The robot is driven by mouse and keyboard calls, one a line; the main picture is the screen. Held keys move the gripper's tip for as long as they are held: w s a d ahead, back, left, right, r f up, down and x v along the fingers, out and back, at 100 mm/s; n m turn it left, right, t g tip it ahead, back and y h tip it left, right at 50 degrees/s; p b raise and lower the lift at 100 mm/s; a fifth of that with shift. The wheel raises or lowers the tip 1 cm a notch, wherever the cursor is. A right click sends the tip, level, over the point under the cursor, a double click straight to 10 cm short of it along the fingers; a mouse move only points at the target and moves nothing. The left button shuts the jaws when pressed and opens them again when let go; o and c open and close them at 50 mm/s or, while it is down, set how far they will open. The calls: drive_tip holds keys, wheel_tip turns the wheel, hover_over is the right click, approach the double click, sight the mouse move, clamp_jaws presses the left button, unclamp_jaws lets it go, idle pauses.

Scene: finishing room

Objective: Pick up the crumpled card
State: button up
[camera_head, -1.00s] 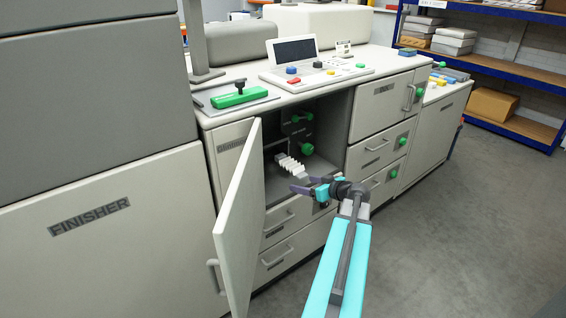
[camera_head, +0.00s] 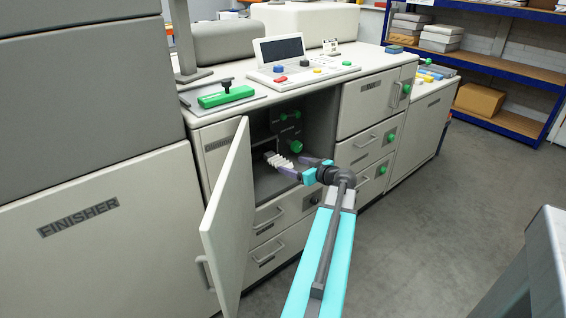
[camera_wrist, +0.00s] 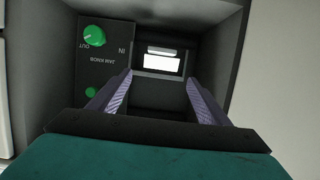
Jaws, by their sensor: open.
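The crumpled card (camera_head: 277,159) is white and pleated. It sticks out from the dark inner wall of the open compartment in the machine. In the wrist view a bright white patch (camera_wrist: 161,64) shows in a dark recess ahead, probably the card's near end. My gripper (camera_head: 291,165) is at the compartment's opening, pointing in at the card, with its fingers close to the card's near end. In the wrist view the fingers (camera_wrist: 159,79) are spread apart with nothing between them, and the white patch lies beyond the tips. I cannot tell the exact gap.
The open door (camera_head: 228,225) stands left of my arm. A panel with a green jam knob (camera_wrist: 94,36) is at the compartment's back, left of the fingers in the wrist view. Drawers (camera_head: 267,216) lie below. A grey block (camera_head: 545,262) is at the lower right.

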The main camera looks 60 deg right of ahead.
sight(282, 162)
drive_tip(key=shift+p+x, duration=0.5)
drive_tip(key=shift+x, duration=3.35)
drive_tip(key=shift+p+x, duration=0.7)
drive_tip(key=shift+x, duration=1.95)
drive_tip(key=shift+r, duration=0.1)
drive_tip(key=c, duration=1.2)
